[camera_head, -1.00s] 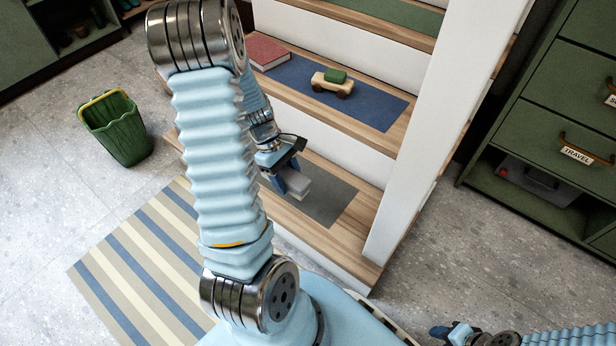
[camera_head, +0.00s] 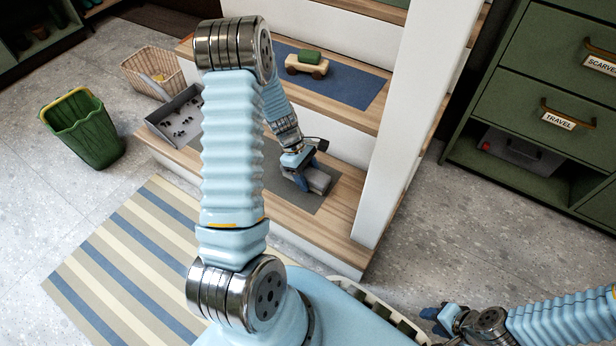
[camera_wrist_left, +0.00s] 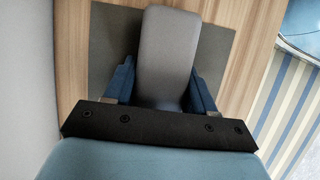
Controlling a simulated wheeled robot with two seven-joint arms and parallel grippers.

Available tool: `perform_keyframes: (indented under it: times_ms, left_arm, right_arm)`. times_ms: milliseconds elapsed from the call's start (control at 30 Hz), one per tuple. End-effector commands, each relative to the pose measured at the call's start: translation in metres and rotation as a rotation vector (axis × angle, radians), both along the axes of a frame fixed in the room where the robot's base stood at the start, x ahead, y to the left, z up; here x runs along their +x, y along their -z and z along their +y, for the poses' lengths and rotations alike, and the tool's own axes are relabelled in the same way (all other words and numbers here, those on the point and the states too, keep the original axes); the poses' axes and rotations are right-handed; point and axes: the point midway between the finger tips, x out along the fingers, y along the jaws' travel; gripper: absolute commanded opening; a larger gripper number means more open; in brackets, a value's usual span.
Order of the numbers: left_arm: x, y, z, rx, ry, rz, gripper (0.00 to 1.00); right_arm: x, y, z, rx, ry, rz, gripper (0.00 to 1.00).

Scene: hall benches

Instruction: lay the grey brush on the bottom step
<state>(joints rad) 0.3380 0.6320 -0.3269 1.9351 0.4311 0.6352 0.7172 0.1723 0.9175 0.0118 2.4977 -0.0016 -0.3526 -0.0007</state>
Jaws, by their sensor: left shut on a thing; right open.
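My left gripper (camera_head: 304,178) is shut on the grey brush (camera_head: 319,180), low over the grey mat (camera_head: 338,190) of the bottom step (camera_head: 345,208). In the left wrist view the brush (camera_wrist_left: 168,50) sits between the blue fingers of the left gripper (camera_wrist_left: 163,90), its grey block pointing away over the mat (camera_wrist_left: 108,45). I cannot tell whether the brush touches the mat. My right gripper (camera_head: 434,316) is open at the lower right, well away from the stairs.
A grey tray (camera_head: 170,108) with small dark bits stands on the bottom step's left end. A toy car (camera_head: 307,66) is on the step above. A green bin (camera_head: 82,128), a wicker basket (camera_head: 150,72), a striped rug (camera_head: 125,270) and a green cabinet (camera_head: 540,90) stand around.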

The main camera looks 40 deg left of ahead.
Motion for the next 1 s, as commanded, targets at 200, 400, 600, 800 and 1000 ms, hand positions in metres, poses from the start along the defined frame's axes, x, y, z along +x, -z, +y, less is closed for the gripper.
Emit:
perform_keyframes:
  times_ms: [200, 400, 600, 800, 1000]
  left_arm:
    - [0.0, 0.0, 0.0, 0.0, 0.0, -0.001, 0.13]
    - [0.0, 0.001, 0.0, 0.0, 0.0, -0.001, 0.75]
    - [0.0, 0.001, 0.0, 0.0, 0.0, -0.001, 0.81]
    - [0.0, -0.007, 0.002, 0.001, -0.001, -0.002, 0.81]
    - [-0.001, -0.044, 0.017, 0.003, -0.002, -0.004, 0.81]
  right_arm:
    - [0.0, 0.0, 0.0, 0.0, 0.0, 0.0, 0.43]
    - [0.0, 0.0, 0.0, 0.0, 0.0, -0.001, 0.43]
    - [0.0, 0.0, 0.0, 0.0, 0.0, -0.001, 0.43]
    - [0.0, -0.004, 0.0, 0.0, 0.0, 0.0, 0.43]
    - [-0.001, -0.018, 0.0, 0.0, -0.002, 0.002, 0.43]
